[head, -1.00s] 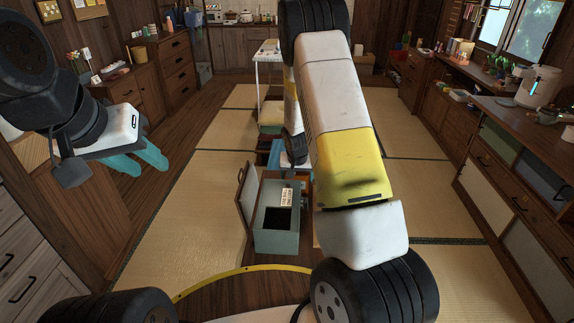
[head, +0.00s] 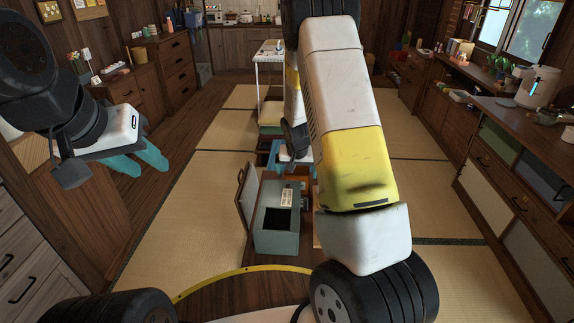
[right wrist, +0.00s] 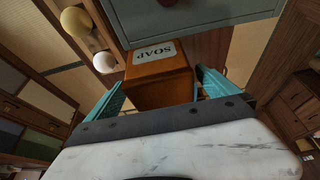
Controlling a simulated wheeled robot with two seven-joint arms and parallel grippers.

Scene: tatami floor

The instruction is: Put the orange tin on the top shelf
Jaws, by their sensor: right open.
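In the right wrist view, an orange-brown tin (right wrist: 160,80) with a white label reading SOAP lies between the two teal fingers of my right gripper (right wrist: 160,95). The fingers are apart, one on each side of it; I cannot tell whether either touches it. In the head view, my right gripper (head: 290,160) is low beyond the grey-green cabinet, partly hidden by my own arm. An orange patch beside it (head: 306,182) is probably the tin. My left gripper (head: 145,160) hangs empty at the left; its finger gap is unclear. I cannot tell which shelf is the top shelf.
In the wrist view, a grey-green panel (right wrist: 180,20) is close to the tin, with two round pale objects (right wrist: 78,21) at left. Tatami (head: 190,215) is clear at left.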

